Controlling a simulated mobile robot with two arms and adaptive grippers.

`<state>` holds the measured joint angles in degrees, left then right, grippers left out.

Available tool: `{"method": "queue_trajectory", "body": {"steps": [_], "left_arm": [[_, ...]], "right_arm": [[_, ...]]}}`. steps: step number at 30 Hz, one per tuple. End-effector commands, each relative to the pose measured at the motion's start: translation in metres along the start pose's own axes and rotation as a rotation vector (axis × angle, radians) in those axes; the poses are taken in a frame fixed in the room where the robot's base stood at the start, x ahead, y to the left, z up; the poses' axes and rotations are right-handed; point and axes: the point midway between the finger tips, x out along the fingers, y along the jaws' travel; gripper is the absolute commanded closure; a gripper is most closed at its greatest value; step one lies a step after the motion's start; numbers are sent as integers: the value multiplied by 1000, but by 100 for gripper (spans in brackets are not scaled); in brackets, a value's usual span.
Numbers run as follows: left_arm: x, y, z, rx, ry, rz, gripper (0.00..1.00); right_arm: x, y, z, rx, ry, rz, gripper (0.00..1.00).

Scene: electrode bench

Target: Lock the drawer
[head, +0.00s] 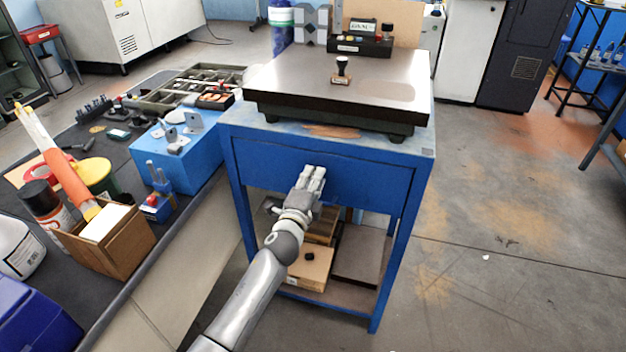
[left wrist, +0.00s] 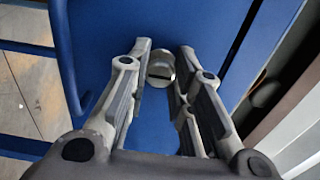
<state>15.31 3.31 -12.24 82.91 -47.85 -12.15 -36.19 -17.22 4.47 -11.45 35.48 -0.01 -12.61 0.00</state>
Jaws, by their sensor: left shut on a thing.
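The blue drawer (head: 370,188) is in the front of the blue stand in the head view, and its front looks flush with the frame. A round metal lock (left wrist: 160,66) with a dark slot sits on the blue face in the left wrist view. The slot lies roughly across that picture. My left gripper (head: 313,173) reaches the drawer front from the left. In the left wrist view its fingers (left wrist: 165,55) are on either side of the lock, shut on it. In the head view the gripper hides the lock. My right gripper is not in view.
A dark-edged surface plate (head: 345,85) lies on the stand, with a small stamp-like object (head: 342,70) on it. Boxes (head: 308,268) sit on the lower shelf. A cluttered bench (head: 75,150) is close on the left. The floor (head: 500,240) to the right is clear.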

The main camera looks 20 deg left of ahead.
Motion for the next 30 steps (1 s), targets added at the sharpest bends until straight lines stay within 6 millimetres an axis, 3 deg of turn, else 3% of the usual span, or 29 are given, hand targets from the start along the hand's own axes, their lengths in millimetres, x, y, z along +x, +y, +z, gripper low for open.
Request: {"method": "queue_trajectory", "body": {"steps": [11,12,18,30], "left_arm": [[0,0,0,5,0,1,100],[0,0,0,4,0,1,78],[0,0,0,4,0,1,55],[-6,1,0,4,-1,1,55]], "right_arm": [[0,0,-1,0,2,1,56],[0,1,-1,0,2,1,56],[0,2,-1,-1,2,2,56],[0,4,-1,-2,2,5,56]]}}
